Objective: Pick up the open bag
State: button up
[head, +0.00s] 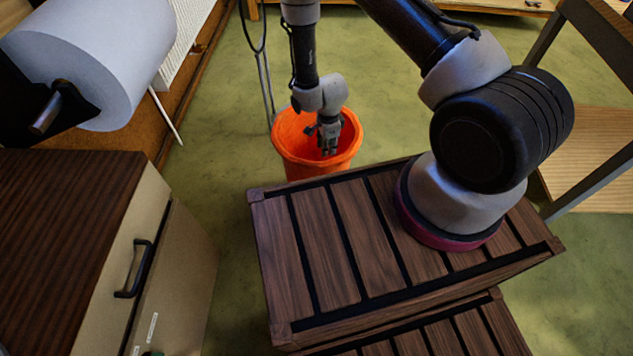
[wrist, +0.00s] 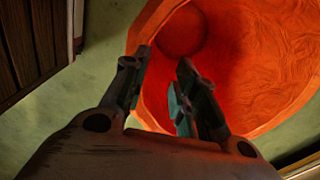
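The open bag is the orange, bucket-shaped container (head: 312,170) on the green floor, just beyond the slatted wooden top in the head view. It stands upright with its wide mouth facing up. In the wrist view its wrinkled orange inside (wrist: 268,55) fills the upper right. My gripper (head: 329,147) points down over the mouth of the bag. In the wrist view my gripper (wrist: 166,68) has its two fingers apart with nothing held between them. The left finger overlaps the bag's rim and the right finger lies over the opening. I cannot tell whether either touches the bag.
A dark-topped cabinet (head: 60,230) with a black handle stands at left. A large white paper roll (head: 95,55) is above it. A wooden-shelved frame (head: 595,150) stands at right. Green floor (head: 225,130) is open left of the bag. A darker round shape inside the bag is unclear.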

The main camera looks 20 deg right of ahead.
aim_at(328, 167)
jog(key=shift+m, duration=0.3)
jog(key=f, duration=0.7)
jog(key=s+f, duration=0.1)
jog(key=f, duration=0.2)
jog(key=shift+d+f, duration=0.2)
jog(key=shift+s+f, duration=0.1)
jog(key=shift+f, duration=0.15)
grip_shut()
